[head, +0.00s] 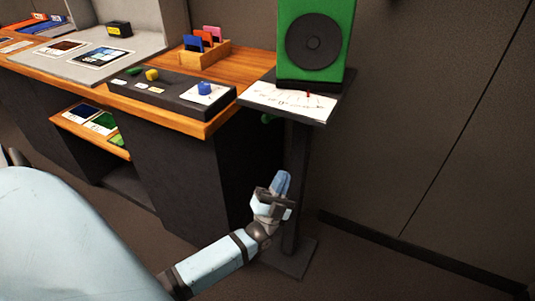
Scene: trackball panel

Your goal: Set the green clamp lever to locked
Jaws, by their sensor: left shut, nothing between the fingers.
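A small green part (267,118), which looks like the clamp lever, shows just under the left edge of the speaker stand's top plate. It is too small to tell its setting. The green speaker (290,70) stands on that plate above a white printed scale (270,95) with a red pointer. My left gripper (281,182) is shut and empty, pointing up in front of the stand's post. In the picture it is below the green part and apart from it. My right gripper is out of view.
The stand's dark post (297,150) rises from a flat base (290,258). The wooden desk (200,125) is to its left, carrying a dark control panel (165,88) with yellow and blue knobs. A card holder (205,54) sits behind. Floor and wall at right are clear.

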